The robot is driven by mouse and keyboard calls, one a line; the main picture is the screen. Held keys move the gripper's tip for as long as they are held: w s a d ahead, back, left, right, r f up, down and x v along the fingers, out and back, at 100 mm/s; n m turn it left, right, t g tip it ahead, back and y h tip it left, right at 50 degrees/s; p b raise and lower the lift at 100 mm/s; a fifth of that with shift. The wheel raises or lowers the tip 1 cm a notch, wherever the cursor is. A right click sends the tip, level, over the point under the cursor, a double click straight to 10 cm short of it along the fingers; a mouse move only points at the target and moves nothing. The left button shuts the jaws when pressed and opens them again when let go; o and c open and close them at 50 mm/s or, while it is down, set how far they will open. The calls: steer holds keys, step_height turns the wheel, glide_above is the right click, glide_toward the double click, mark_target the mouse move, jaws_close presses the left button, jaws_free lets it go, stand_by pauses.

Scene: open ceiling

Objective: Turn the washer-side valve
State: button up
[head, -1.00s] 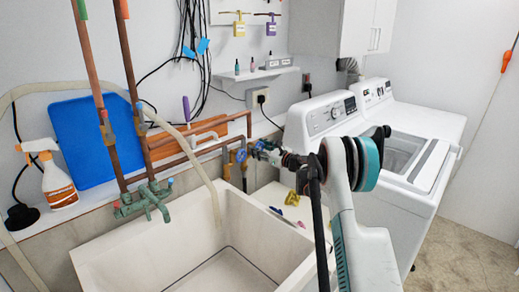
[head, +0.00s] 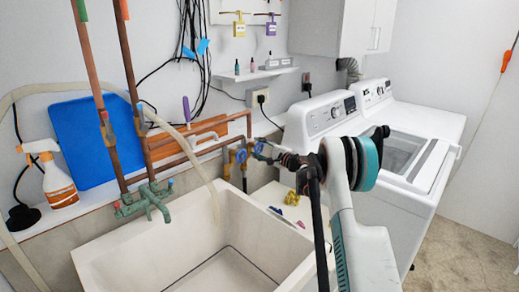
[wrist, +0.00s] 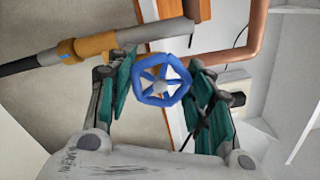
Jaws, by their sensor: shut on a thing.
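A blue five-sided valve handwheel (wrist: 161,87) with spokes and a pale hub is in the middle of the wrist view. My gripper (wrist: 160,83) has its teal-padded fingers on either side of the wheel, shut on it. In the head view, my gripper (head: 267,151) reaches the copper pipes over the sink's right end. A blue wheel (head: 258,147) shows at its fingertips. Another blue wheel (head: 241,156) sits just to the left. The finger contacts are too small to make out in the head view.
A white sink (head: 170,246) with a green faucet (head: 146,201) lies below and left. The washer (head: 322,117) stands to the right. A grey hose with a brass fitting (wrist: 97,45) passes close to the left finger. Small yellow and purple items lie beneath my gripper.

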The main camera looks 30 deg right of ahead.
steer(key=n, duration=0.4)
steer(key=shift+n, duration=0.3)
steer(key=n, duration=1.5)
steer(key=shift+n, duration=0.3)
steer(key=n, duration=1.9)
steer(key=shift+p, duration=0.3)
